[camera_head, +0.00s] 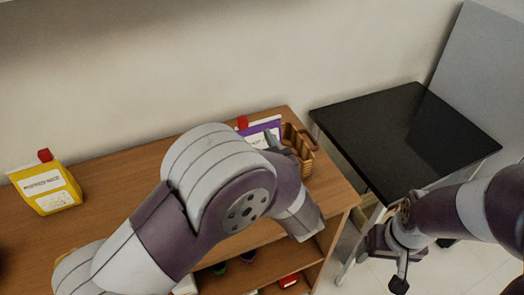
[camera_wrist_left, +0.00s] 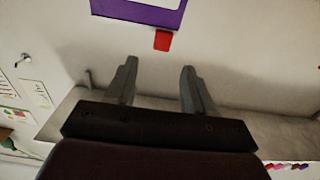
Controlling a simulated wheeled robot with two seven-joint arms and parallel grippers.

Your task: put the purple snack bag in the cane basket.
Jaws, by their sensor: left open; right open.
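The purple snack bag (camera_head: 261,130), with a white label and red clip, stands upright on the wooden cabinet near the wall, partly hidden by my left arm. In the left wrist view the bag (camera_wrist_left: 176,14) appears upside down at the top edge, beyond the fingers. The cane basket (camera_head: 304,150) stands just right of the bag, its left part hidden. My left gripper (camera_wrist_left: 157,68) is open and empty, apart from the bag; in the head view it is mostly hidden by my arm. My right gripper (camera_head: 386,256) is open and empty, low at right beside the black table.
A yellow bag (camera_head: 47,187) with a red clip stands at the cabinet's left. The wooden cabinet top (camera_head: 112,180) is clear between it and my left arm. Small items lie on the shelf below. A black-topped table (camera_head: 400,130) stands to the right, its top clear.

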